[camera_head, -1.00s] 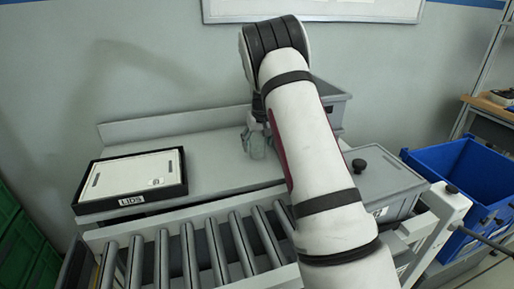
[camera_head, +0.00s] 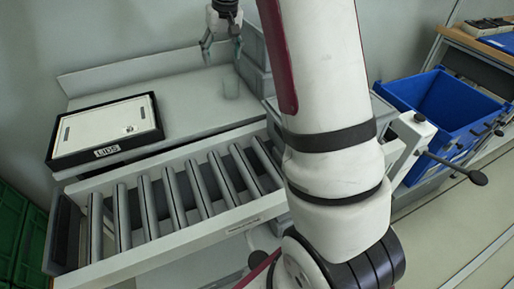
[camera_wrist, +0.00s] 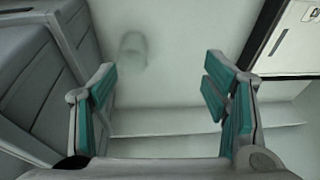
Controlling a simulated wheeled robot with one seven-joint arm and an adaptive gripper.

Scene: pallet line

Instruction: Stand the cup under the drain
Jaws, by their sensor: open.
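A small translucent grey-green cup (camera_head: 231,88) stands on the grey bench, close to the grey bins. In the wrist view the cup (camera_wrist: 132,50) looks faint, left of the middle, beyond the fingers. My gripper (camera_head: 221,46) is open and empty, above and behind the cup in the head view, apart from it. In the wrist view the gripper's teal-padded fingers (camera_wrist: 162,88) are spread wide with nothing between them. I cannot make out a drain in either view; my arm hides part of the bins.
Grey bins (camera_head: 254,72) stand right of the cup, also at left in the wrist view (camera_wrist: 25,75). A black-edged tray marked LIDS (camera_head: 107,128) lies on the bench's left. A roller conveyor (camera_head: 170,192) runs in front. A blue bin (camera_head: 440,100) is at right. The bench between tray and cup is clear.

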